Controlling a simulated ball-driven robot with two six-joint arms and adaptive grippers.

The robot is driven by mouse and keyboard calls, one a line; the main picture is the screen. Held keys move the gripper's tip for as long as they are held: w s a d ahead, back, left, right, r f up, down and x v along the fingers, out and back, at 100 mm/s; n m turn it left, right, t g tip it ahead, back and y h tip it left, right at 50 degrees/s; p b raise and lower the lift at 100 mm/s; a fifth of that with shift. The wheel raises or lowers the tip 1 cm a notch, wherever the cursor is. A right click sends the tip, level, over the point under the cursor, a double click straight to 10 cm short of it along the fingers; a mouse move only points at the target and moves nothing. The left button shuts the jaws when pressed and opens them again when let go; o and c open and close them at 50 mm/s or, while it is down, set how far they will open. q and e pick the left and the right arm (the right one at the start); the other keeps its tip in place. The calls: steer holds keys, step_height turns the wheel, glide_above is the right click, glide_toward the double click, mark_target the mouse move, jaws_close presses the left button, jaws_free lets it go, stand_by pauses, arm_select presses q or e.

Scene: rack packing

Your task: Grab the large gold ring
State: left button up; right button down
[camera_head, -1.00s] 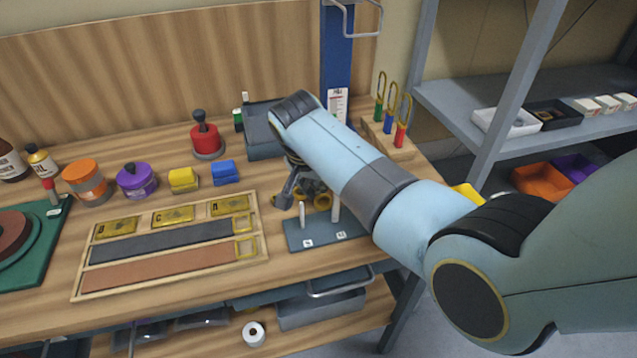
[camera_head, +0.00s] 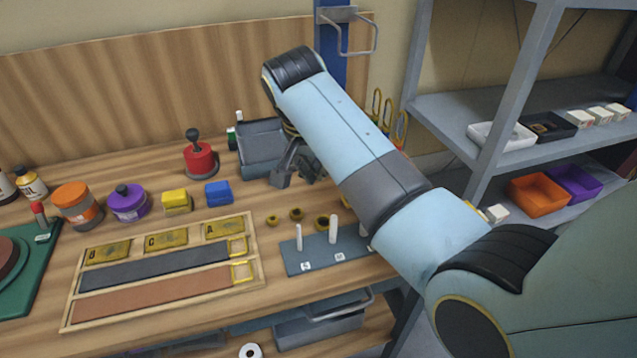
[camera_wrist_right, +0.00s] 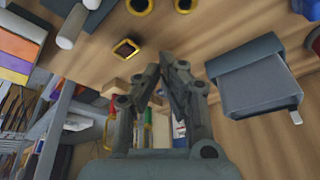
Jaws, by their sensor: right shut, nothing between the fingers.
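Several gold rings lie on the wooden bench behind the pegged plate. The widest-looking one that shows whole is a gold ring (camera_head: 322,223) near the pegs. Two smaller rings (camera_head: 272,220) (camera_head: 296,214) lie to its left, and another ring (camera_head: 346,201) is partly hidden by my right arm. The right wrist view shows a gold ring with a squarish hole (camera_wrist_right: 126,48) and two more at its top edge (camera_wrist_right: 138,6) (camera_wrist_right: 185,5). My right gripper (camera_head: 294,178) is shut and empty, behind the rings and apart from them. My left gripper is out of view.
A blue-grey plate (camera_head: 300,262) with white pegs stands at the front. A grey box (camera_head: 256,158) is beside my right gripper. A holder with gold-looped tools (camera_head: 401,126) is partly behind my arm. Shelving stands at the right.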

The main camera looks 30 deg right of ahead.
mark_target(338, 211)
steer(key=shift+m, duration=0.4)
steer(key=d+f, duration=0.1)
steer(key=f, duration=0.2)
steer(key=s+d+f+b, duration=0.1)
steer(key=f, duration=0.2)
steer(key=d+f+b, duration=0.1)
steer(key=d+f, duration=0.1)
steer(key=f, duration=0.1)
steer(key=shift+s, duration=0.3)
steer(key=shift+a, duration=0.1)
